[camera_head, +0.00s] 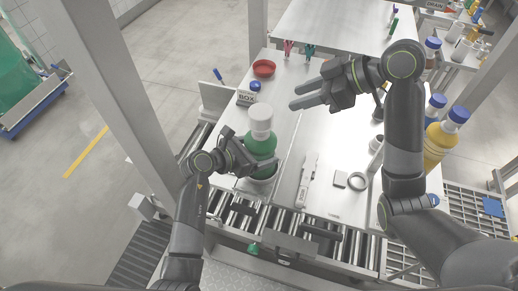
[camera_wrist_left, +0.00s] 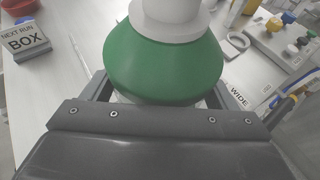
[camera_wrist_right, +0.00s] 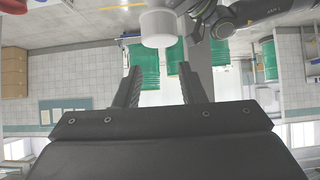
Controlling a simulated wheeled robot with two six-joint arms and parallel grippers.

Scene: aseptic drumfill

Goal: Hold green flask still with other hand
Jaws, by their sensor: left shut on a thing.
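The green flask (camera_head: 261,146) with a white cap (camera_head: 260,118) stands upright on the near left part of the table. A pale ring-like base shows around its foot. My left gripper (camera_head: 256,166) is shut on the flask low on its body. In the left wrist view the flask (camera_wrist_left: 165,68) fills the space between the fingers, its lower part hidden by the gripper. My right gripper (camera_head: 308,95) is open and empty, raised to the right of and beyond the flask. In the right wrist view its two fingers (camera_wrist_right: 158,82) stand apart with nothing between them.
A red bowl (camera_head: 264,68) and a "NEXT RUN BOX" sign (camera_head: 247,98) stand behind the flask. A white labelled tool (camera_head: 308,180) and a grey ring (camera_head: 358,181) lie to its right. A yellow bottle (camera_head: 440,142) stands at far right. Rollers (camera_head: 290,222) run along the front.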

